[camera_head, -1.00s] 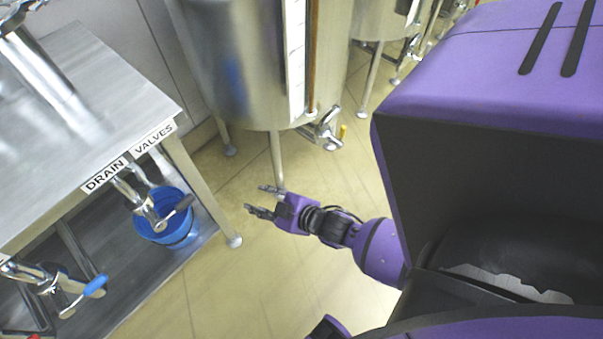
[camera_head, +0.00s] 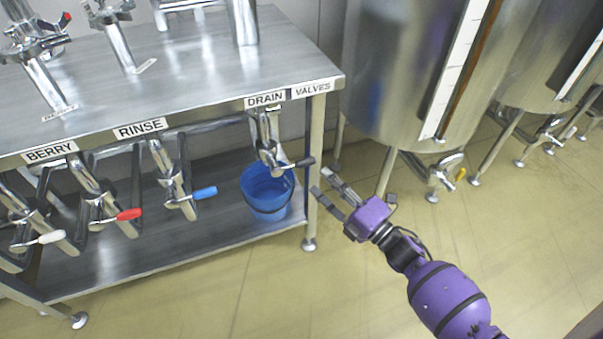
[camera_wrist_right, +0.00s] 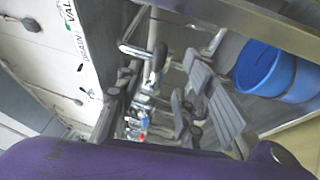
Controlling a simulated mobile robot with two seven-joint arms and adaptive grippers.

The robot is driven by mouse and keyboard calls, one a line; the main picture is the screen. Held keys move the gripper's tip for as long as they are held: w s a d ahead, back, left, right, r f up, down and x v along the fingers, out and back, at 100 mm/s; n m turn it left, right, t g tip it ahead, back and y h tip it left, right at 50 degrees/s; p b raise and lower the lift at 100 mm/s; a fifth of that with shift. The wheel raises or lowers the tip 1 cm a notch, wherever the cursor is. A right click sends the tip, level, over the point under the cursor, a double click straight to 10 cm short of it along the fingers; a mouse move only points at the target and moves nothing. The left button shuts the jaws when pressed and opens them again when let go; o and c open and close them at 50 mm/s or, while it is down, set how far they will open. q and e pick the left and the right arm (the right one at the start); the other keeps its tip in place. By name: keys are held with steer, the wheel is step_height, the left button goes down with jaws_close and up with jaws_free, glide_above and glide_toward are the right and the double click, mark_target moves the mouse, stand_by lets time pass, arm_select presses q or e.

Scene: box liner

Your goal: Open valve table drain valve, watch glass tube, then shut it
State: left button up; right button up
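The drain valve (camera_head: 267,140) is a steel valve with a black handle (camera_head: 297,164), under the DRAIN label at the table's right end. The black handle also shows in the right wrist view (camera_wrist_right: 157,62), ahead of the fingers. My right gripper (camera_head: 321,181) is open and empty, with its fingertips just right of and below the handle, apparently apart from it. Its spread fingers also show in the right wrist view (camera_wrist_right: 158,95). A brown-looking tube (camera_head: 470,65) runs beside a white scale (camera_head: 452,75) on the tank. My left gripper is not in view.
A blue bucket (camera_head: 266,197) stands on the lower shelf below the drain valve. The table leg (camera_head: 314,165) is close to my right fingers. Other valves have blue (camera_head: 205,193), red (camera_head: 129,214) and white handles. Open floor lies in front.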

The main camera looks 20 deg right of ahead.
mark_target(307, 163)
steer(key=x, duration=0.8)
jaws_close()
